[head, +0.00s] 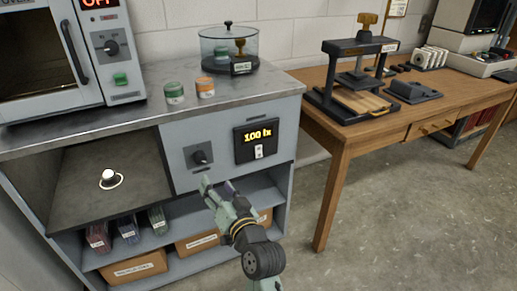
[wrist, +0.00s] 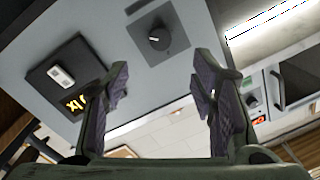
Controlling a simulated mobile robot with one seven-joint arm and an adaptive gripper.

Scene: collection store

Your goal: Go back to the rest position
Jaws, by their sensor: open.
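My gripper (head: 217,190) is open and empty in front of the cabinet's grey control panel, a little below the black rotary knob (head: 202,158). In the wrist view the two fingers of my gripper (wrist: 160,98) stand wide apart with nothing between them. The knob (wrist: 159,38) shows beyond the fingertips, apart from them. The panel's display (head: 256,140) reads 100 lx and has a small white switch below the digits. The display also shows in the wrist view (wrist: 65,75), left of the fingers.
An oven (head: 62,55) reading OFF, two small jars (head: 174,93) and a glass-covered dish (head: 229,50) stand on the cabinet top. A wooden table (head: 345,135) with a press is at right. The floor (head: 430,220) is clear.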

